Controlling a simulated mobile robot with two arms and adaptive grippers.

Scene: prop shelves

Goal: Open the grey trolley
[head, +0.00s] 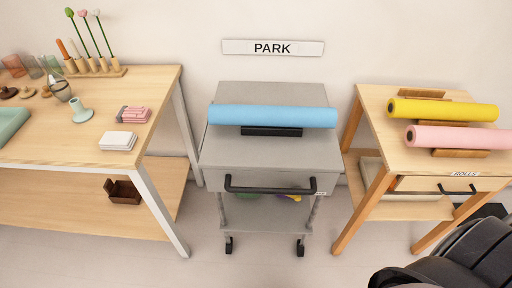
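The grey trolley (270,152) stands in the middle of the head view, against the wall between two wooden tables. A black bar handle (270,190) runs across its front, and the front under the top looks closed. A blue roll (272,116) lies across the top on a black holder (271,131). A lower shelf (262,213) holds small green and yellow things, mostly hidden. Small black casters show at the floor. Neither of my grippers is in view. Dark rounded parts at the bottom right look like mine.
A long wooden table (60,143) with small props stands left. A wooden side table (375,115) with yellow (445,110) and pink (460,138) rolls and a "ROLLS" drawer stands right. A PARK sign (272,48) hangs above. Floor before the trolley is clear.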

